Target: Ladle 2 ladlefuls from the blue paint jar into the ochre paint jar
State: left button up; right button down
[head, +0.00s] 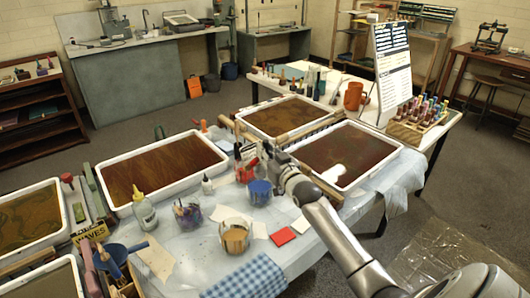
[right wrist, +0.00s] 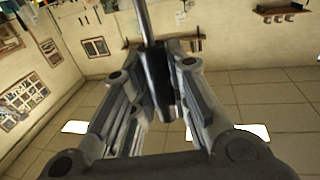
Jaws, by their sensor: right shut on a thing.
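The blue paint jar (head: 260,192) stands on the covered table, below and just in front of my right gripper (head: 266,158). The ochre paint jar (head: 236,236) is a clear jar nearer the table's front edge, left of the blue one. My right gripper is shut on a dark handle with a thin metal rod (right wrist: 150,60), seen in the right wrist view, where the fingers (right wrist: 165,95) close around it. The handle's other end is not clear in the head view, so I cannot tell whether a bowl is in the blue jar. My left gripper is not in view.
A jar with purple contents (head: 187,213), a squeeze bottle (head: 144,212) and a red square (head: 283,236) are near the jars. Trays with dark marbled liquid, one of them at right (head: 388,136), surround this work area. A checked cloth (head: 248,277) hangs at the front.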

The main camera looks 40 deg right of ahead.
notch_tip(320, 180, down, 2)
jog(key=shift+w+f+b, duration=0.1)
jog(key=shift+b, duration=0.6)
notch_tip(320, 180, down, 2)
jog(key=shift+f+b, duration=0.1)
jog(key=shift+b, duration=0.85)
jog(key=shift+f, duration=0.35)
jog(key=shift+f+b, duration=0.65)
jog(key=shift+f, duration=0.05)
notch_tip(320, 180, down, 2)
jog(key=shift+f+b, duration=0.1)
jog(key=shift+b, duration=0.55)
jog(key=shift+f, duration=0.5)
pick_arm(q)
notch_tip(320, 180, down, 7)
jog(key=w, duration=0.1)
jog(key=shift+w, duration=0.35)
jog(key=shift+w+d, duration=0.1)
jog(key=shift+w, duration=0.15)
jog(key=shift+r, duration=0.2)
pick_arm(e)
jog(key=shift+r, duration=0.15)
